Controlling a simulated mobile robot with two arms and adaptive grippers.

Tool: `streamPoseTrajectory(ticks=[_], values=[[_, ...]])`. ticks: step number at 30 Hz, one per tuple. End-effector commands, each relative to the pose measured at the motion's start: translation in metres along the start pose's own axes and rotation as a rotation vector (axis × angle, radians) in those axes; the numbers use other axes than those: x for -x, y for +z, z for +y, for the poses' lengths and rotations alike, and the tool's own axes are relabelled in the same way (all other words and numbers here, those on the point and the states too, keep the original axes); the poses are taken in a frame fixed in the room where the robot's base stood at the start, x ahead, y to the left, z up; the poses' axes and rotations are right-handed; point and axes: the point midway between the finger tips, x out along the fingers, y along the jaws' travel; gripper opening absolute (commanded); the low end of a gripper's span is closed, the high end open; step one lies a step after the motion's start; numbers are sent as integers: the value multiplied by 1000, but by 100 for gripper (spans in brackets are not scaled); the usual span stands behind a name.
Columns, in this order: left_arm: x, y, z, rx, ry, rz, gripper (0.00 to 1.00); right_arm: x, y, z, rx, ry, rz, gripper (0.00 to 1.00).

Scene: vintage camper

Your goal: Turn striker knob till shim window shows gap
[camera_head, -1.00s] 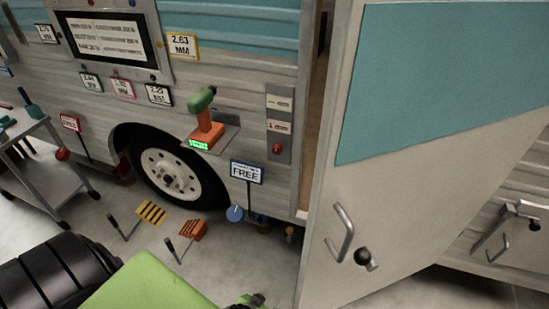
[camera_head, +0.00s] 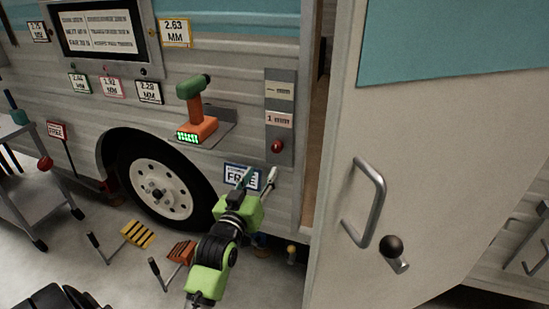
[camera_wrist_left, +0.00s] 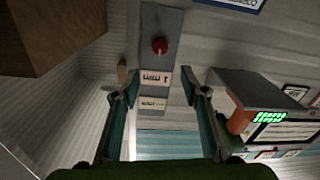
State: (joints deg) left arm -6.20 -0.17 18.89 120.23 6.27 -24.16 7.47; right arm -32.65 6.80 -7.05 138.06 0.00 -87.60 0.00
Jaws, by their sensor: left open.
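A red knob (camera_head: 277,147) sits at the bottom of a grey upright panel (camera_head: 282,95) on the camper wall beside the doorway. Above it are two small windows, the upper reading "— mm" (camera_head: 280,90) and the lower "1 mm" (camera_head: 279,120). My left gripper (camera_head: 258,178) is open and empty, below and slightly left of the knob, in front of the FREE sign. In the left wrist view the panel appears upside down, with the knob (camera_wrist_left: 160,46) beyond my open fingers (camera_wrist_left: 157,88). My right gripper is out of view.
The open camper door (camera_head: 400,190) with its handle stands close on the right. A green and orange drill (camera_head: 197,110) rests on a small shelf left of the panel. The FREE sign (camera_head: 234,180), wheel (camera_head: 161,187) and wheel chocks (camera_head: 137,234) are lower left.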

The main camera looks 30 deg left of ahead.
Motion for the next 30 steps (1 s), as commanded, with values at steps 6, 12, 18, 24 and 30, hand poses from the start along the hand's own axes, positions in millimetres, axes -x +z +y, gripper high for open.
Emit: streamPoseTrajectory(ticks=[6,12,18,24,30], values=[[-37,1,0,-1,0,0,41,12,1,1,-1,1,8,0],[-81,1,0,-3,0,-1,41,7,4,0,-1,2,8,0],[-114,2,0,-2,-1,-2,41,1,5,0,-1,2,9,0],[-130,2,0,-2,-1,-3,41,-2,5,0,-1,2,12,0],[-133,1,0,-2,0,-3,41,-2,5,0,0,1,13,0]])
